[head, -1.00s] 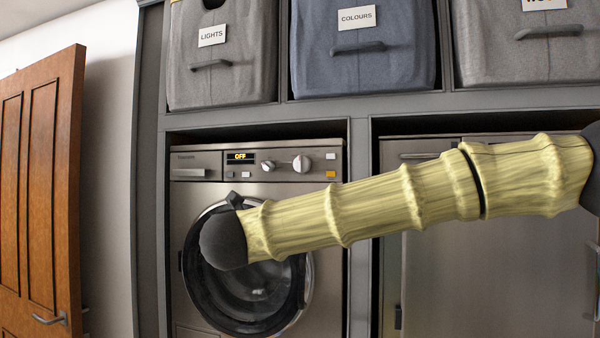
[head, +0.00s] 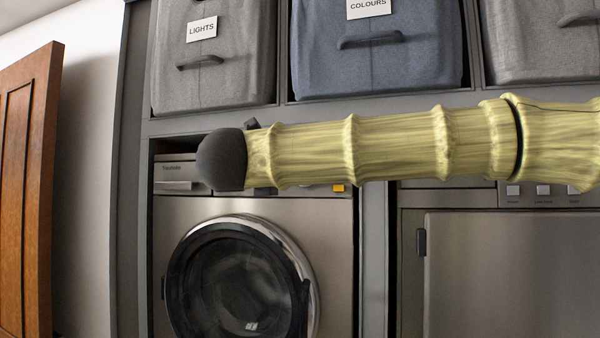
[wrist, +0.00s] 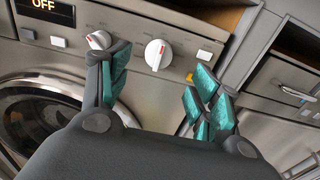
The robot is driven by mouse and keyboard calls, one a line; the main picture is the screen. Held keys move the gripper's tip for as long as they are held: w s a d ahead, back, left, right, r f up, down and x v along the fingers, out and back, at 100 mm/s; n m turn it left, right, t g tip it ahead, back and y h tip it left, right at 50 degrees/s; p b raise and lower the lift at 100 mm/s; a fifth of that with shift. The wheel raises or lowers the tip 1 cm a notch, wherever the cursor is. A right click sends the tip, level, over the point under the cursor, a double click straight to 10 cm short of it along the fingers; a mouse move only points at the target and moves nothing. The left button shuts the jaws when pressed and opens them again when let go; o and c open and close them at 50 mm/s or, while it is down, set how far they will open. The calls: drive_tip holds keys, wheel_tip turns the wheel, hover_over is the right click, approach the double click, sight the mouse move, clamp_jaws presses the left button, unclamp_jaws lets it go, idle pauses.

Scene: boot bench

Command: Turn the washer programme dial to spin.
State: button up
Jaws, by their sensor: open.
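The washer (head: 185,222) stands in the left bay in the head view, its dark round door shut. My arm hides most of its control panel there. In the wrist view the panel shows a large white dial (wrist: 158,54) with a red mark and a smaller white dial (wrist: 98,39) to its left. The display (wrist: 44,5) reads OFF. My gripper (wrist: 163,68) is open and empty, its teal-padded fingers spread either side of the large dial in the picture. Contact with the dial cannot be made out.
A grey LIGHTS bin (head: 213,70) and a blue COLOURS bin (head: 380,65) sit on the shelf above. Another appliance (head: 500,270) fills the bay to the right. A wooden door (head: 28,200) stands at the far left. The floor is out of view.

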drive_tip(key=p+x, duration=0.2)
drive_tip(key=x, duration=0.7)
drive_tip(key=shift+f+p, duration=0.2)
drive_tip(key=shift+p, duration=0.1)
drive_tip(key=shift+c, duration=0.5)
drive_tip(key=c, duration=0.9)
